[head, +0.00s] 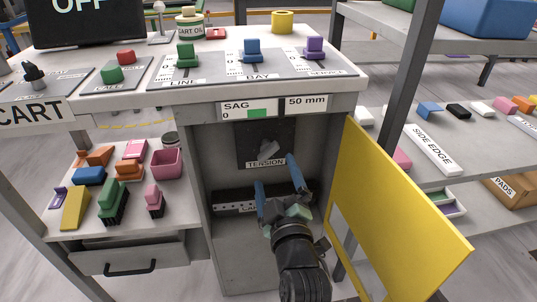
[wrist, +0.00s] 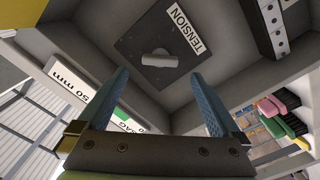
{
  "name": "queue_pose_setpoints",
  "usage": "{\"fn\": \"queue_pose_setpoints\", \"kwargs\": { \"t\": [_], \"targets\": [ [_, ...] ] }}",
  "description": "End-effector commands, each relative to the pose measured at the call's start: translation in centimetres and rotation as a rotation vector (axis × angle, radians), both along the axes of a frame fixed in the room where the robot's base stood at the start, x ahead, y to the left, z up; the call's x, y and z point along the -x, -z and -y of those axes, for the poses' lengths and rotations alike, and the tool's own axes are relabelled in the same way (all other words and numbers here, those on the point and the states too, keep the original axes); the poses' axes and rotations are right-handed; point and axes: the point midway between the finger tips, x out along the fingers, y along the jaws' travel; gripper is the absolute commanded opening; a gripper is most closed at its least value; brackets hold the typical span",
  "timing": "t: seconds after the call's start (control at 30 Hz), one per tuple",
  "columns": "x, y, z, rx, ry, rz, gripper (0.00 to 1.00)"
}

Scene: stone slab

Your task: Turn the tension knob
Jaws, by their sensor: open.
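The tension knob (head: 268,149) is a light grey bar-shaped handle on a dark square plate (head: 252,131) at the back of an open cabinet, above a TENSION label (head: 266,163). In the wrist view the knob (wrist: 160,58) shows on its plate beyond the fingertips, with the label (wrist: 187,30) beside it. My gripper (head: 277,172) has two blue fingers spread wide, with nothing between them. It is at the cabinet opening, in front of and a little below the knob, apart from it. The wrist view also shows my gripper (wrist: 165,85) open.
A yellow door (head: 400,215) stands open at the right of the cabinet. A dark strip with holes (head: 232,203) lies low inside. Brushes and blocks fill the left shelf (head: 130,222).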

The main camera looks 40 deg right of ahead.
Motion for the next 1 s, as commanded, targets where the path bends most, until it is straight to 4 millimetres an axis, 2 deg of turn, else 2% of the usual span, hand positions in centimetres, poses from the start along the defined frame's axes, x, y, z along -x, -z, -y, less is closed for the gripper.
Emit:
{"fn": "queue_pose_setpoints", "kwargs": {
  "t": [0.3, 0.5, 0.93, 0.97, 1.0],
  "targets": [
    [-4.6, 0.1, 2.8, 0.003, 0.0, 0.001, 1.0],
    [-6.4, 0.1, 3.9, 0.002, -0.001, 0.001, 1.0],
    [-7.0, -0.1, 4.3, 0.001, 0.0, 0.001, 1.0],
    [-7.0, -0.1, 4.3, 0.001, 0.0, 0.001, 0.98],
    [-7.0, -0.1, 4.3, 0.001, 0.0, 0.001, 0.91]
  ]
}}
